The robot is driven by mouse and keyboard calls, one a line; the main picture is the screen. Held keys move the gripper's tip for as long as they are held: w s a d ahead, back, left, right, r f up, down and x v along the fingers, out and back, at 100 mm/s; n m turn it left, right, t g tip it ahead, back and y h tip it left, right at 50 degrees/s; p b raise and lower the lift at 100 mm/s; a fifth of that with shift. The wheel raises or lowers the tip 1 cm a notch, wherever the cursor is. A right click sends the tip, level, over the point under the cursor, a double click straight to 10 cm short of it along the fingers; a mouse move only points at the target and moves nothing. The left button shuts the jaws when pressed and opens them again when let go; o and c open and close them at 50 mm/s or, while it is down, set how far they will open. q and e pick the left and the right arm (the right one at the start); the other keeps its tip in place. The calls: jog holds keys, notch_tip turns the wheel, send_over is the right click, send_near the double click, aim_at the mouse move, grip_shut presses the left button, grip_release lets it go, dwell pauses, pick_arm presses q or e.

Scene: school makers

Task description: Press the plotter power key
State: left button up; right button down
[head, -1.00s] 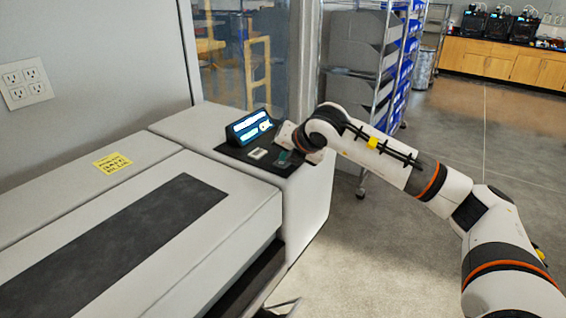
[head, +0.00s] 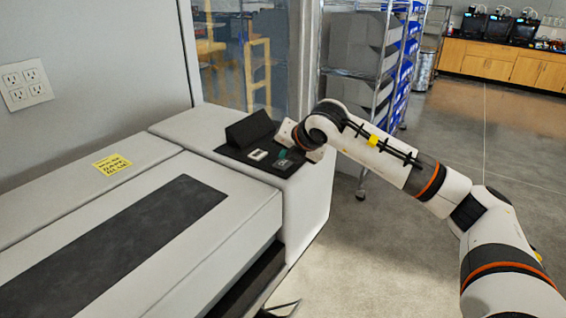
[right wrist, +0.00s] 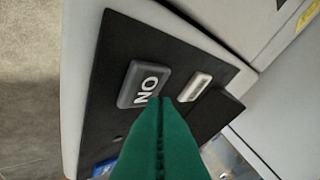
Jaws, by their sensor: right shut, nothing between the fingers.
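The plotter (head: 150,190) fills the left of the head view. On its right end is a black control panel with a tilted display (head: 250,129), which is dark. A grey key marked "ON" (right wrist: 145,80) sits on the panel in the right wrist view; it also shows in the head view (head: 281,164). A second, white-rimmed key (right wrist: 195,87) lies beside it. My right gripper (right wrist: 165,103) has green fingers shut together and empty. Their tips overlap the edge of the "ON" key in the wrist view; I cannot tell whether they touch it. My left gripper is out of view.
A yellow note (head: 112,165) is stuck on the plotter's top. A wire shelf (head: 365,70) with blue bins stands behind the plotter. Wooden cabinets (head: 510,65) with several machines on top are at the back right. The floor on the right is clear.

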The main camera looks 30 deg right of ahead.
aim_at(286, 165)
jog(key=shift+r, duration=0.1)
jog(key=shift+r+p, duration=1.45)
jog(key=shift+r, duration=1.5)
jog(key=shift+f, duration=0.1)
